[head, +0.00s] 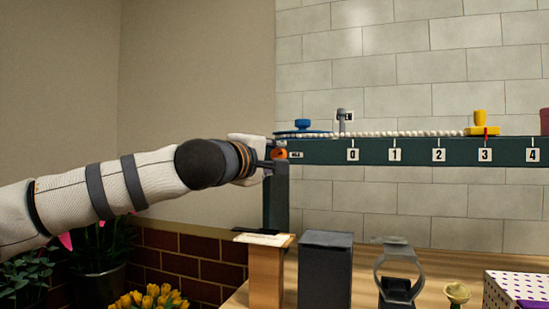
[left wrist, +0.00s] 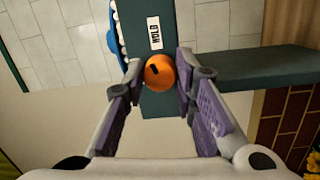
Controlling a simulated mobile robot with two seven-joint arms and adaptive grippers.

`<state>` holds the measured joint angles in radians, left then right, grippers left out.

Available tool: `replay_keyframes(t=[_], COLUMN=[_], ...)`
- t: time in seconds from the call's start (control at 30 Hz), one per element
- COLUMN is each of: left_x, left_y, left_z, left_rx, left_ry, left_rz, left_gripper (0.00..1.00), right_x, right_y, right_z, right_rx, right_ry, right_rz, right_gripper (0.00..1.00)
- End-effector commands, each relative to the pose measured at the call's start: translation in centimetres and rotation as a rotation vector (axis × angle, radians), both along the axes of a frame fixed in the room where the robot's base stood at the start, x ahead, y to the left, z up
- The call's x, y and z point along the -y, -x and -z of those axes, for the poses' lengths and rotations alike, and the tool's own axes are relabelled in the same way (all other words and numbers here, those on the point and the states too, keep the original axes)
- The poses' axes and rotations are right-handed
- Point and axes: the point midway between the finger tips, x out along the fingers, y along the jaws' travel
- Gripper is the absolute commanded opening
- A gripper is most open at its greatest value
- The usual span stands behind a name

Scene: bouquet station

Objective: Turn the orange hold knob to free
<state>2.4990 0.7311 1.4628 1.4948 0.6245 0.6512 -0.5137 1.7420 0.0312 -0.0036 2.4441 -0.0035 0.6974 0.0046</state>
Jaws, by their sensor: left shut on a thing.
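The orange hold knob (left wrist: 159,73) is on the dark green face of the rail, beside a white label reading HOLD (left wrist: 154,33). It has a short dark mark on its front. In the head view the knob (head: 280,154) shows small at the rail's left end, partly covered by my gripper. My left gripper (left wrist: 159,76) has one finger on each side of the knob and is shut on it. In the head view my left gripper (head: 270,155) reaches in from the left. My right gripper is in neither view.
The green rail (head: 415,151) carries number labels, a blue knob (head: 303,124), a white bead string (head: 400,133) and a yellow piece (head: 480,122). Below stand a dark grey box (head: 325,270), a wooden block (head: 265,272) and a grey ring holder (head: 395,270). Flowers stand at the lower left.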

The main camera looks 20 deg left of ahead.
Motion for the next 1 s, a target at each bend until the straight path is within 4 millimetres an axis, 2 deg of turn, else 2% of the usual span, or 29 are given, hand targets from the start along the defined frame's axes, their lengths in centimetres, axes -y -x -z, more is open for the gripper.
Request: replay_keyframes(t=[1.0], left_x=[0.2], left_y=[-0.1], left_z=[0.2], left_rx=[-0.033], left_ry=[0.948], left_rz=[-0.001], left_gripper=[0.0], right_x=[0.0], right_y=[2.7], right_z=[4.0], right_rx=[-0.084], right_ry=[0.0], right_rz=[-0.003], right_gripper=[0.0])
